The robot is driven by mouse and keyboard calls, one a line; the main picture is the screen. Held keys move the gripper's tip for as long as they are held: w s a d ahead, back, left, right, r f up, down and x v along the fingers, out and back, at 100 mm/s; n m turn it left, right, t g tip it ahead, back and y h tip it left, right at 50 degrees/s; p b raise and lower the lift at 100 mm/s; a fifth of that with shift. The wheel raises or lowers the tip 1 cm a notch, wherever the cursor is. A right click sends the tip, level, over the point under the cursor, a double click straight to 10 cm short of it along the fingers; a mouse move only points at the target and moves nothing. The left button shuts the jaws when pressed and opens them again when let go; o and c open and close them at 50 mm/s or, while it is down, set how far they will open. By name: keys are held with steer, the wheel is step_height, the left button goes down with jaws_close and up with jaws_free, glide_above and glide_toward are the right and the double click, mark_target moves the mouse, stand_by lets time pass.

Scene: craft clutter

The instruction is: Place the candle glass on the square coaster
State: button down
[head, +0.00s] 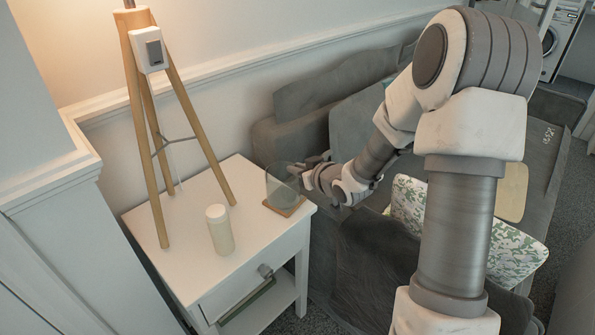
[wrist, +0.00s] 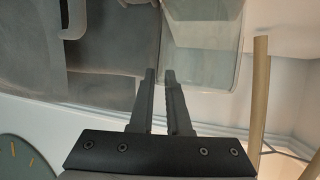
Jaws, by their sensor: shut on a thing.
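The candle glass (head: 279,184) is clear and see-through. In the head view it stands over the square wooden coaster (head: 285,208) at the right back corner of the white side table. I cannot tell whether its base touches the coaster. My gripper (head: 302,172) comes from the right at the glass's upper right side. In the wrist view the fingers of my gripper (wrist: 160,74) are close together, shut on the wall of the candle glass (wrist: 203,45). The coaster does not show clearly in the wrist view.
A cream pillar candle (head: 219,230) stands on the side table (head: 185,262), left of the coaster. A wooden tripod lamp (head: 187,105) stands behind it. A grey sofa (head: 275,145) is right of the table, with a leafy cushion (head: 510,250). The tabletop's front right is clear.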

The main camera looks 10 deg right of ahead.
steer(key=shift+f, duration=0.1)
steer(key=c, duration=0.9)
jaws_free()
steer(key=shift+o, duration=0.2)
steer(key=shift+s+r, duration=0.2)
steer(key=shift+r, duration=0.1)
steer(key=p+v, duration=0.3)
steer(key=v, duration=0.8)
steer(key=shift+s+p, duration=0.3)
steer(key=shift+p, duration=0.1)
steer(key=shift+d, duration=0.15)
